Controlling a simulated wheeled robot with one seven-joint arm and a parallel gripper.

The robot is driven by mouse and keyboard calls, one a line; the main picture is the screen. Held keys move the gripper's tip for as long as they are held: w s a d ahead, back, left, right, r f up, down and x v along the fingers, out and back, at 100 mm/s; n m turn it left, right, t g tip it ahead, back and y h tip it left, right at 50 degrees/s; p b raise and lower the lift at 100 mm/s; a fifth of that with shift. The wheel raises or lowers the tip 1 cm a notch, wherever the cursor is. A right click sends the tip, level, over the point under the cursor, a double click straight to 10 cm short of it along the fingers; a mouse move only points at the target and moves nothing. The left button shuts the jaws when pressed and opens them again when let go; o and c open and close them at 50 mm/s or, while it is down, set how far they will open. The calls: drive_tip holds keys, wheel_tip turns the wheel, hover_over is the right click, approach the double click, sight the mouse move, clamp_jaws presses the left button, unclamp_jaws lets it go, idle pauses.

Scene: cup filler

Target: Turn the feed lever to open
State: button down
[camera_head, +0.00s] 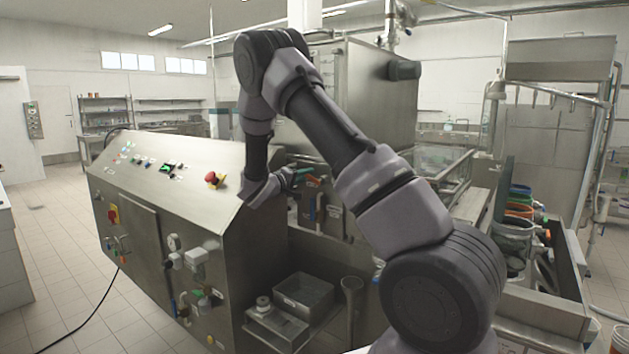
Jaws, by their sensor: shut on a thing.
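My arm reaches from the lower right over to the machine's recessed side panel. My gripper (293,178) is small in the picture and sits at that panel, just right of the sloped control console. My wrist and the console edge hide part of the grip. I cannot read the lever's exact angle.
The steel console (170,165) carries several buttons and a red emergency stop (215,180) close to my forearm. Below are a steel box (303,292) and an upright cup-like tube (352,290). Stacked coloured rings (519,208) stand at the right. Open floor lies at left.

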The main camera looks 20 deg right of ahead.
sight(318, 180)
drive_tip(key=m, duration=0.1)
drive_tip(key=r+m, duration=0.1)
drive_tip(key=m, duration=0.1)
drive_tip(key=shift+s+d, duration=0.1)
drive_tip(key=shift+s, duration=0.2)
drive_tip(key=m, duration=0.1)
drive_tip(key=s+r+m, duration=0.1)
drive_tip(key=m, duration=0.1)
drive_tip(key=shift+d+r+m, duration=0.1)
drive_tip(key=shift+d+m, duration=0.2)
drive_tip(key=shift+d, duration=0.1)
drive_tip(key=m, duration=0.2)
drive_tip(key=s+m, duration=0.1)
drive_tip(key=shift+s+d+r, duration=0.1)
drive_tip(key=shift+d+r, duration=0.25)
drive_tip(key=shift+d, duration=0.05)
drive_tip(key=shift+s+d+r+m, duration=0.1)
drive_tip(key=shift+s+d+m, duration=0.15)
drive_tip(key=shift+m, duration=0.7)
drive_tip(key=shift+s+d+m, duration=0.15)
drive_tip(key=shift+s+m, duration=0.2)
drive_tip(key=shift+m, duration=0.6)
drive_tip(key=c, duration=0.8)
unclamp_jaws()
drive_tip(key=v, duration=1.1)
drive_tip(key=shift+d, duration=0.1)
